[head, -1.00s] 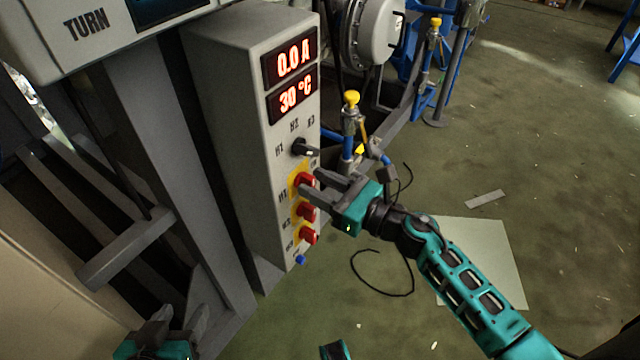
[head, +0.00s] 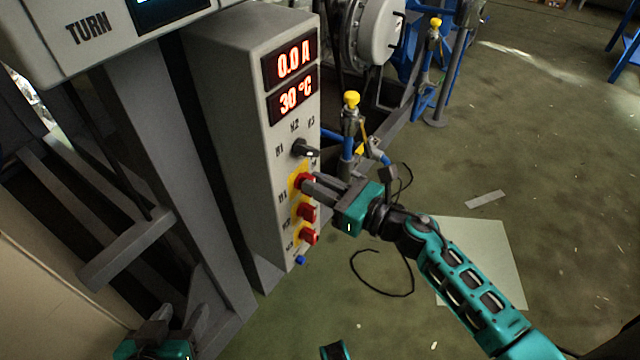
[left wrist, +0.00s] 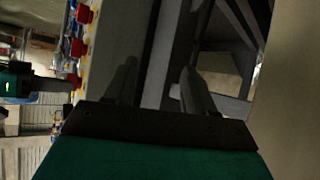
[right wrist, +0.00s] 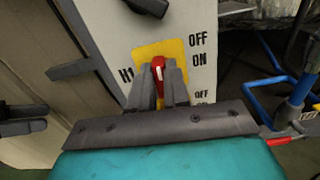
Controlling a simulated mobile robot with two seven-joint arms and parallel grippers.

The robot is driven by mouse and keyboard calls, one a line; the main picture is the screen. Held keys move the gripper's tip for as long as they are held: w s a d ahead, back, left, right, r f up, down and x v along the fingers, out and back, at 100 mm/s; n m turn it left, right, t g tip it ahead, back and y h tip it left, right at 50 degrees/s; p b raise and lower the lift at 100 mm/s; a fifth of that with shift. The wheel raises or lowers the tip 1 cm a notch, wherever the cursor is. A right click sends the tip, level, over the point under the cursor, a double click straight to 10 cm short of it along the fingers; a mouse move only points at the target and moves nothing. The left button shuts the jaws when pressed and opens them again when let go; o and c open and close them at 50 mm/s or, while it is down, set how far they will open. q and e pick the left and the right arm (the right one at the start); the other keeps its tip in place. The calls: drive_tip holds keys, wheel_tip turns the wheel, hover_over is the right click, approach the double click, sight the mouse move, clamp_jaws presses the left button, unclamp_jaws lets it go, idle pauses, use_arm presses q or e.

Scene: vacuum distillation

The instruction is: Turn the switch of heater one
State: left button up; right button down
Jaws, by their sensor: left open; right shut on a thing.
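The heater control box (head: 240,130) stands upright with a red readout of 0.0 A and 30 °C. The heater one switch, a red knob on a yellow plate marked H1 (head: 302,181), is the top of the red knobs. My right gripper (head: 312,184) is shut on it. In the right wrist view the red knob (right wrist: 158,68) sits between both fingertips, with ON and OFF printed to its right. My left gripper (head: 175,325) is open and empty at the lower left, away from the box; its fingers also show in the left wrist view (left wrist: 155,85).
A black selector knob (head: 302,148) sits just above the H1 switch. Two more red knobs (head: 306,212) and a blue button (head: 300,260) are below. Blue pipework with a yellow-topped valve (head: 351,98) stands behind right. A grey post is left of the box.

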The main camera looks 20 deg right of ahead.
use_arm(q)
drive_tip(key=shift+s+a+r+y+p, duration=0.1)
drive_tip(key=shift+a+r+p, duration=0.1)
drive_tip(key=shift+r+p, duration=0.55)
drive_tip(key=shift+s+a+r+y+p, duration=0.15)
drive_tip(key=shift+a+r+p, duration=0.2)
drive_tip(key=shift+p, duration=0.8)
drive_tip(key=shift+s+a+r+y+p, duration=0.1)
drive_tip(key=shift+r+p, duration=0.5)
drive_tip(key=shift+p, duration=0.35)
use_arm(e)
drive_tip(key=shift+w+d+f+m, duration=0.1)
drive_tip(key=shift+d+f+m, duration=0.1)
drive_tip(key=shift+m, duration=2.7)
drive_tip(key=shift+w+d+f+m, duration=0.1)
drive_tip(key=shift+w+f+m, duration=0.1)
drive_tip(key=shift+m, duration=2.7)
drive_tip(key=shift+w+d+f+m, duration=0.1)
drive_tip(key=shift+d+f+m, duration=0.1)
drive_tip(key=shift+m, duration=2.7)
use_arm(q)
drive_tip(key=shift+d+r, duration=0.1)
drive_tip(key=shift+w, duration=0.1)
use_arm(e)
drive_tip(key=c, duration=1.1)
unclamp_jaws()
use_arm(q)
drive_tip(key=shift+r, duration=0.1)
use_arm(e)
drive_tip(key=shift+s, duration=0.15)
